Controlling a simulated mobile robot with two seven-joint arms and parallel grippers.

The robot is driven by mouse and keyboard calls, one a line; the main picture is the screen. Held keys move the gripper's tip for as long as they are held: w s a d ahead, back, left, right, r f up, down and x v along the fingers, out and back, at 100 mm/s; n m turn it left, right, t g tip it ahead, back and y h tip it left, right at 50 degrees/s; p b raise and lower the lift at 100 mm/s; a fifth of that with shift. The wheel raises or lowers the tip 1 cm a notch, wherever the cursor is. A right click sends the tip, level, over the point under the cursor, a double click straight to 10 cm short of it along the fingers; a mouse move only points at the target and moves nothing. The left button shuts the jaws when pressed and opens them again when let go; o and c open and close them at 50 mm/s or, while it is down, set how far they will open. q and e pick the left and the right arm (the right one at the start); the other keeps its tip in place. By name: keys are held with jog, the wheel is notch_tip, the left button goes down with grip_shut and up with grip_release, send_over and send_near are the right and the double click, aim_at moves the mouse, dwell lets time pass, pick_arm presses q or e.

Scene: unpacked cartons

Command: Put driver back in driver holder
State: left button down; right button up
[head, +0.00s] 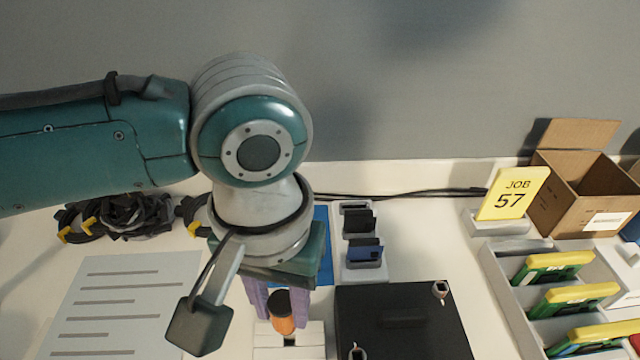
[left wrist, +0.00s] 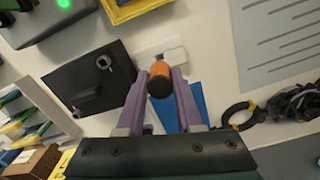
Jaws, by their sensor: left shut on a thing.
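The driver, with an orange handle and a dark end cap, shows in the head view (head: 283,318) and in the left wrist view (left wrist: 160,85). My left gripper (head: 277,316) has purple fingers and is shut on the driver's handle; it also shows in the left wrist view (left wrist: 160,74). My right gripper is not in view.
A black box (head: 400,335) stands close right of the holder. A grey rack (head: 362,270) with dark and blue pieces is behind it. A printed sheet (head: 110,300) lies left, black cables (head: 125,215) behind. A tray of green-yellow boards (head: 515,320), a yellow sign (head: 514,193) and a carton (head: 570,195) stand right.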

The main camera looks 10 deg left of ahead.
pick_arm(q)
jog(key=shift+f, duration=0.25)
jog(key=shift+f+b, duration=0.95)
jog(key=shift+f, duration=0.7)
jog(key=shift+c, duration=2.4)
grip_release()
notch_tip(320, 180, up, 10)
jog(key=p, duration=0.3)
